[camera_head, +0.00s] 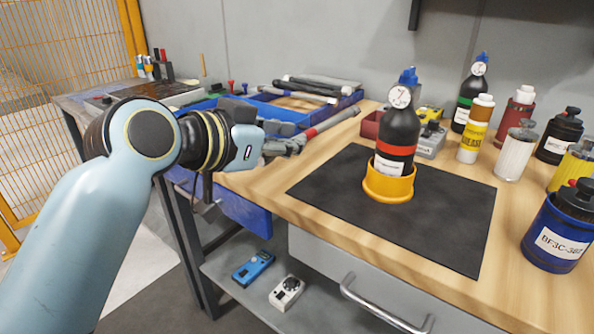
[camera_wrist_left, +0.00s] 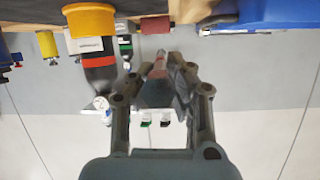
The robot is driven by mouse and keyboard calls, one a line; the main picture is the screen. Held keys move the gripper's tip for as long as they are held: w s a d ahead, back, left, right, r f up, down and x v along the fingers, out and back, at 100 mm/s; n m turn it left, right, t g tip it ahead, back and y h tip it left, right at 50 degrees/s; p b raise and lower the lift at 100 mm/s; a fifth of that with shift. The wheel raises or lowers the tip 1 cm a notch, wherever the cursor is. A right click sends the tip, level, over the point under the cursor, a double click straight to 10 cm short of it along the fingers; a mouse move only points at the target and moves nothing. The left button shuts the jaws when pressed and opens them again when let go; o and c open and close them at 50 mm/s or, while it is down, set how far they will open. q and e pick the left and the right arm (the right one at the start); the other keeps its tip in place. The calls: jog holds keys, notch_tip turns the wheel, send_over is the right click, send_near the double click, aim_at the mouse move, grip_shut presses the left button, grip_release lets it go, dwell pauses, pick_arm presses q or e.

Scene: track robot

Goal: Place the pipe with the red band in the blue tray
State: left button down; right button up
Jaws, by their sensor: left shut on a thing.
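My left gripper (camera_head: 288,141) is shut on a grey pipe (camera_head: 335,120) with a red band (camera_head: 311,133). The pipe slants up to the right, above the table in front of the blue tray. In the left wrist view the fingers (camera_wrist_left: 163,85) close around the pipe, and its reddish band (camera_wrist_left: 160,65) shows beyond them. The blue tray (camera_head: 347,100) is on the wooden table behind the gripper and holds several dark and pale pipes. A blue edge also shows at the top right of the wrist view (camera_wrist_left: 270,12). My right gripper is out of view.
A dark bottle with a gauge (camera_head: 398,130) stands in a yellow ring (camera_head: 388,184) on a black mat (camera_head: 440,220). Several bottles and jars crowd the right side. A small red bin (camera_head: 371,125) is right of the pipe. Mat space around the ring is free.

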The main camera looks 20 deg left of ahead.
pick_arm(q)
send_over(292, 181)
notch_tip(292, 181, down, 3)
jog(key=shift+f+b, duration=0.1)
jog(key=shift+b, duration=0.35)
jog(key=shift+w+f+b, duration=0.1)
jog(key=shift+f+b, duration=0.45)
jog(key=shift+f, duration=1.45)
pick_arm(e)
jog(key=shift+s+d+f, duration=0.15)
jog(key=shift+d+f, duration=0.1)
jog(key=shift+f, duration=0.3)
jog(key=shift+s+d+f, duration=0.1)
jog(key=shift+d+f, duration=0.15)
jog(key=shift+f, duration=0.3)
